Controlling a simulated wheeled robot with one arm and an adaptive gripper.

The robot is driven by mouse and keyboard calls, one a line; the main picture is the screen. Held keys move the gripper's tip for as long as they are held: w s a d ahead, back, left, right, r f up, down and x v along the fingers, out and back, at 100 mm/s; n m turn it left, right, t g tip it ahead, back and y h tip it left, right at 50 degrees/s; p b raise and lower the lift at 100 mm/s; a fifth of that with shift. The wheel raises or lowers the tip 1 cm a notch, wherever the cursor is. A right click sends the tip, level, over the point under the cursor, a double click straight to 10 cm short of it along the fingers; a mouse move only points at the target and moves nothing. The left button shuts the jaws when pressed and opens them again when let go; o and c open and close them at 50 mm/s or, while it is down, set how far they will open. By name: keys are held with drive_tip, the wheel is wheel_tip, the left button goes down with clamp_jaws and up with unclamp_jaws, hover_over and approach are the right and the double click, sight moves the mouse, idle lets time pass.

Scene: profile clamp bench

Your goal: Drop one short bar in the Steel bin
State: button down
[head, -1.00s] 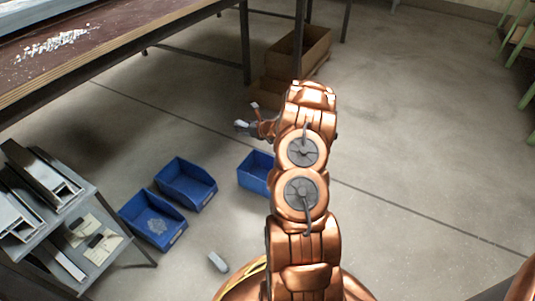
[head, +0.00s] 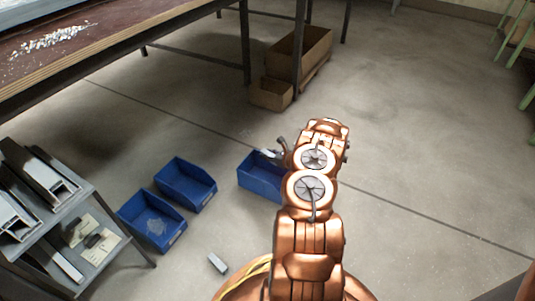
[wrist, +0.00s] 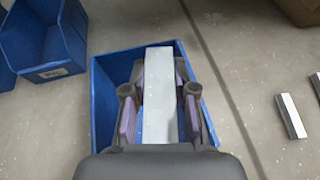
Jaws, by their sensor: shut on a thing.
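My gripper (wrist: 159,88) is shut on a short pale grey bar (wrist: 158,62), with one purple-padded finger on each side of it. The bar lies over the opening of a blue bin (wrist: 103,118); I cannot tell its height above the bin floor. In the head view the bar's end (head: 268,153) shows at the back of the right-hand blue bin (head: 262,189), and my arm hides most of the gripper. No Steel label on this bin can be read. Another short bar (head: 217,263) lies on the floor.
Two more blue bins, one (head: 186,186) behind the other (head: 152,222), stand to the left. A grey rack (head: 120,250) with profiles is at far left. Cardboard boxes (head: 303,55) stand under the long bench (head: 120,40). The wrist view shows a floor bar (wrist: 291,117) at right.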

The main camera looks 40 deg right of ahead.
wheel_tip(320, 180, down, 4)
drive_tip(key=shift+f+b, duration=0.25)
drive_tip(key=shift+b, duration=0.35)
drive_tip(key=c, duration=0.8)
unclamp_jaws()
drive_tip(key=shift+c, duration=0.2)
drive_tip(key=a+v, duration=0.1)
drive_tip(key=v, duration=1.1)
drive_tip(key=shift+d, duration=0.4)
